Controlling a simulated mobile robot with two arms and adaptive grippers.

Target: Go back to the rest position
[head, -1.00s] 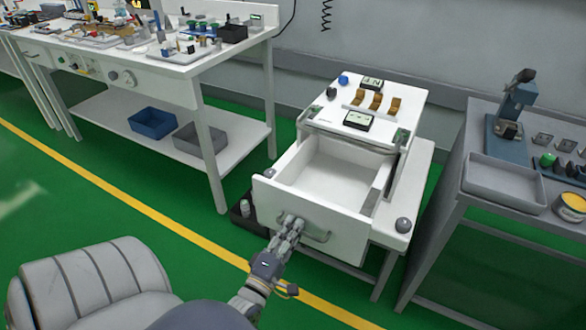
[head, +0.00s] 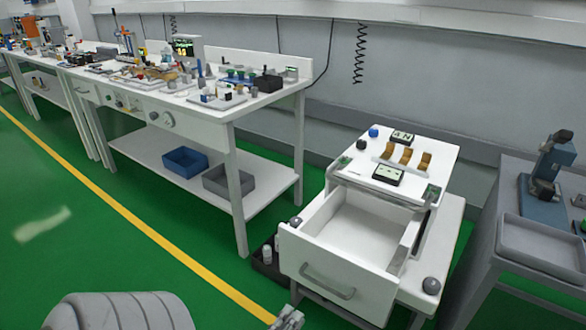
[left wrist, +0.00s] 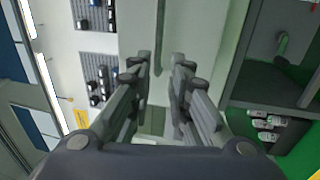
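The white cart's drawer (head: 359,228) is pulled open and its inside looks empty. Its grey handle (head: 327,283) is clear of any gripper. My left gripper (head: 288,318) is at the bottom edge of the head view, below and in front of the drawer, apart from the handle. In the left wrist view my left gripper (left wrist: 161,66) has its fingers spread with nothing between the tips. A grey bar, which looks like the handle (left wrist: 160,38), shows beyond them against the white front. My right gripper is not in view.
A long white bench (head: 215,112) with tools and instruments stands at left. A blue bin (head: 186,162) and a grey bin (head: 228,181) sit on its lower shelf. A grey table (head: 512,180) with a tray (head: 540,249) stands at right. The green floor at left is clear.

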